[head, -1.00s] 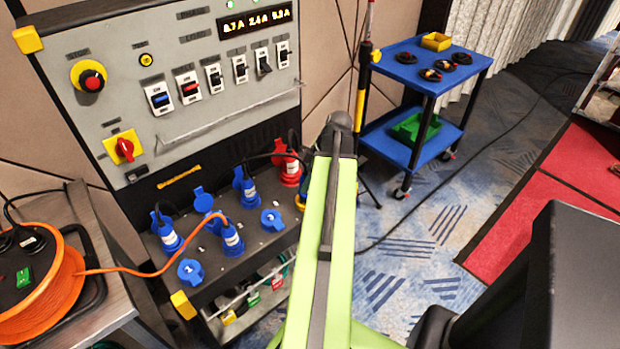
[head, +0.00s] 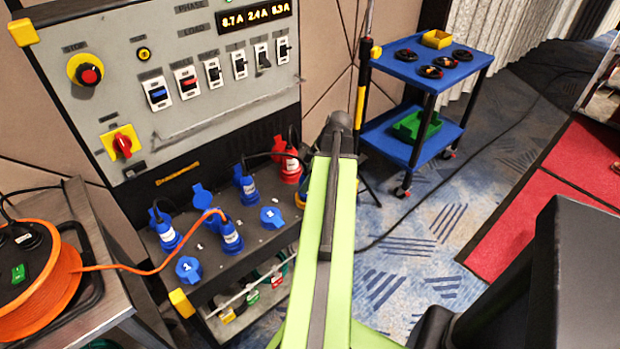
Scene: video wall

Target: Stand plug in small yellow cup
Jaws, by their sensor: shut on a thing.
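My gripper is not visible; my green arm covers the middle of the view and its far end hides what lies behind it. Blue plugs stand in the sockets of the dark shelf: one at the left (head: 167,236), one with an orange cable (head: 231,238) and one behind (head: 246,187). A red plug (head: 290,166) stands at the shelf's back right. I cannot tell which plug is the task's.
The blue cart (head: 411,151) holds several dark round things on top and a green bin (head: 416,126) below. An orange cable reel (head: 48,290) sits on a table at the left. A grey switch panel (head: 215,118) rises behind the sockets. Patterned carpet lies open right of my arm.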

